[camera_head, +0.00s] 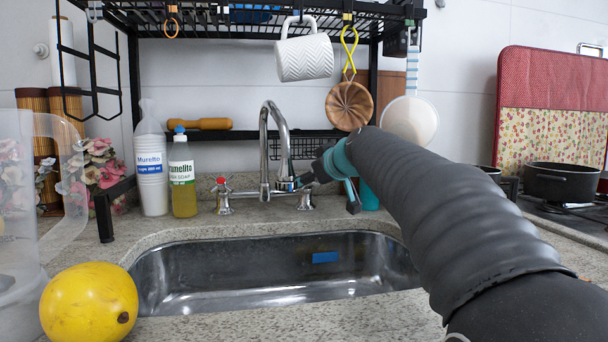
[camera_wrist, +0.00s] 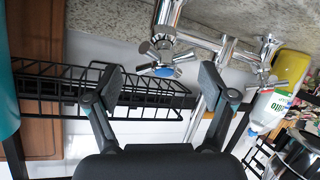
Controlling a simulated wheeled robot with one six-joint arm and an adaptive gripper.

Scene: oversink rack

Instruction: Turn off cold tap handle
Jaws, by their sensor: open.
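The cold tap handle (camera_wrist: 163,70) is a chrome cross handle with a blue centre. In the wrist view it lies between my fingertips as seen, with a gap on both sides. I cannot tell how far beyond the tips it is. My gripper (camera_wrist: 160,76) is open and empty, with one dark finger on each side. In the head view my gripper (camera_head: 300,181) reaches the right side of the chrome faucet (camera_head: 264,140) and hides most of the cold handle. The hot tap handle (camera_head: 222,186), with a red centre, stands at the faucet's left.
The steel sink (camera_head: 200,275) holds a blue sponge (camera_head: 325,257). A yellow soap bottle (camera_head: 183,180) and a white bottle (camera_head: 151,170) stand left of the faucet. A mug (camera_head: 305,58) and a wooden utensil (camera_head: 349,106) hang from the black rack (camera_head: 230,30) above.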

